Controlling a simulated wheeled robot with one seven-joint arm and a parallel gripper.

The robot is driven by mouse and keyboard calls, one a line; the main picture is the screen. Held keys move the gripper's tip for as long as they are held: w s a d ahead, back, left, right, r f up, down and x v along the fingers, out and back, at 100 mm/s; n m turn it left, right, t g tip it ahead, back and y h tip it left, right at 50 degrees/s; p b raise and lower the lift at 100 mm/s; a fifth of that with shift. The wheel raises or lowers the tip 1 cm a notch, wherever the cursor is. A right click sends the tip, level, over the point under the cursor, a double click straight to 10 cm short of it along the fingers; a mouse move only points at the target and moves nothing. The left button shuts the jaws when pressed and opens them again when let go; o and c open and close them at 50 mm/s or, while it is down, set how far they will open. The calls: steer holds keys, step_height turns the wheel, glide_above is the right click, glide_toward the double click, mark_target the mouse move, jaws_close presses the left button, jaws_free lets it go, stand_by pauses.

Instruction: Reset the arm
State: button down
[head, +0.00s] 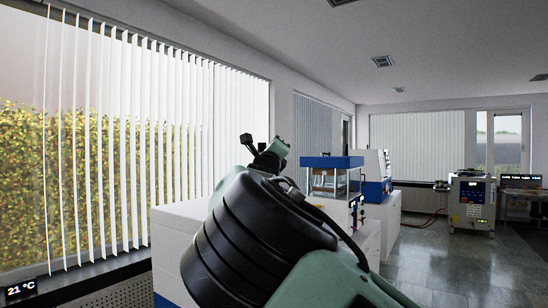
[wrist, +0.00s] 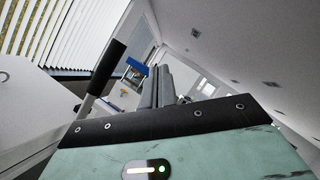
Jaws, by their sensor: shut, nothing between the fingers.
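My arm rises through the middle of the head view, with its dark ribbed joint close to the camera. My gripper shows in the wrist view (wrist: 163,72), its two grey fingers side by side and shut with nothing between them. In the head view only the green and black end of my arm shows, in front of the window blinds, and the fingertips cannot be made out. Nothing is held.
A white cabinet (head: 178,233) stands by the window blinds (head: 170,130) behind my arm. A blue-and-white machine with clear panels (head: 335,177) stands right of my arm. A press-like machine (head: 470,202) stands farther right. Grey floor (head: 440,255) at the right is clear.

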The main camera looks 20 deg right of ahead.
steer(key=s+d+f+m+g+h+b, duration=0.1)
steer(key=s+d+f+m+g, duration=0.15)
steer(key=d+f+m, duration=0.4)
steer(key=s+d+f+m+g+b, duration=0.1)
steer(key=s+d+f+m+g, duration=0.2)
steer(key=f, duration=0.6)
steer(key=s+a+f+m+g+y, duration=0.1)
steer(key=s+f+m+g+y, duration=0.15)
steer(key=s+f+m, duration=0.4)
steer(key=s+f+m+g+y, duration=0.1)
steer(key=f+m+g, duration=0.25)
steer(key=f, duration=0.55)
steer(key=s+a+f+m+g+y+b, duration=0.1)
steer(key=s+a+f+m+g+y, duration=0.1)
steer(key=s+a+f, duration=0.3)
steer(key=s+a+f+m+g+y, duration=0.1)
steer(key=s+a+m+y, duration=0.15)
steer(key=s, duration=0.45)
steer(key=s+a+f+m+g+y+b, duration=0.1)
steer(key=s+a+f+m+g, duration=0.1)
steer(key=s+a+f, duration=0.3)
steer(key=s+a+m+g+y, duration=0.1)
steer(key=s+a+m, duration=0.2)
steer(key=s, duration=0.8)
steer(key=s+a+m+g+y+b, duration=0.1)
steer(key=s+a, duration=0.4)
steer(key=s, duration=0.7)
steer(key=shift+s+m+g+y, duration=0.2)
steer(key=shift+m+g+y, duration=0.5)
steer(key=shift+m, duration=0.5)
